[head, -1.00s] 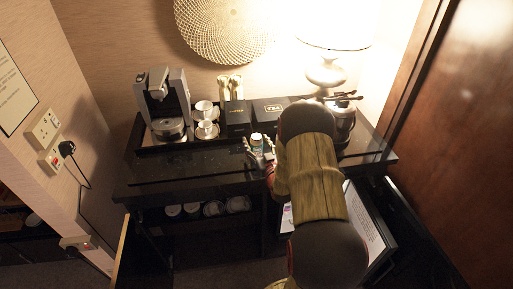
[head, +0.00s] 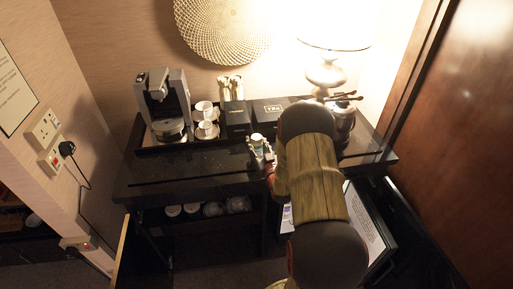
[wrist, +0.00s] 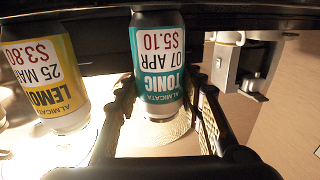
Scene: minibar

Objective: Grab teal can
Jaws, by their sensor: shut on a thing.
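The teal can (wrist: 160,62), labelled TONIC, stands between the fingers of my gripper in the wrist view, which shows the scene upside down. In the head view the can (head: 257,140) is small, near the front of the black counter, just left of my arm. My gripper (wrist: 163,95) is shut on the teal can, one finger on each side; it also shows in the head view (head: 262,151). My arm hides part of the counter there.
A yellow lemon can (wrist: 45,75) stands beside the teal can in the wrist view. On the counter (head: 200,172) are a coffee machine (head: 165,105), white cups (head: 204,112), black boxes (head: 237,118) and a lamp (head: 328,72). The counter's front left is clear.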

